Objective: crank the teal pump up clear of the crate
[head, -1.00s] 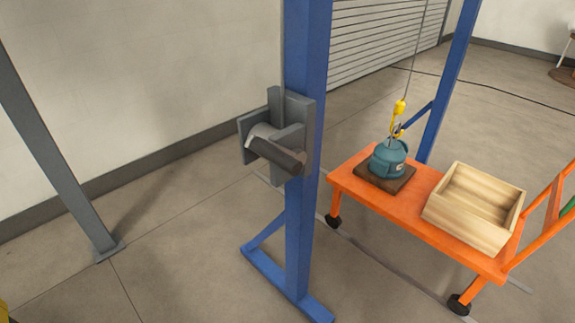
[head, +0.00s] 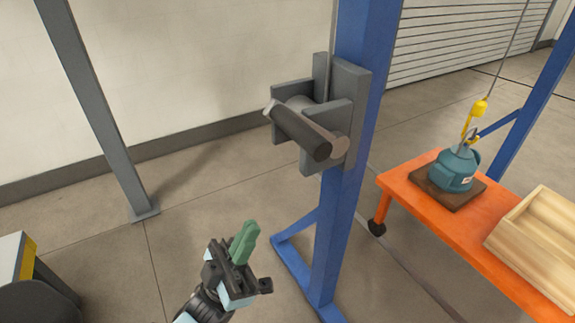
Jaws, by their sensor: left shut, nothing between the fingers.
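The teal pump (head: 455,170) stands upright on a dark brown board (head: 447,190) on the orange cart. A yellow hook (head: 478,110) on a cable hangs at its top, seemingly at its lifting eye. The winch (head: 318,115) is grey, bolted to the blue post, with a dark cylindrical crank grip (head: 300,132) pointing towards me. The open wooden crate (head: 530,245) sits on the cart, right of the pump. My left gripper (head: 246,240), with green fingers, is shut and empty, below and left of the winch, apart from it. My right gripper is out of view.
The blue gantry post (head: 350,200) with its floor foot stands between me and the orange cart (head: 440,235). A grey slanted post (head: 95,110) stands at the left. A grey and yellow object (head: 30,275) is at the lower left. The floor between is clear.

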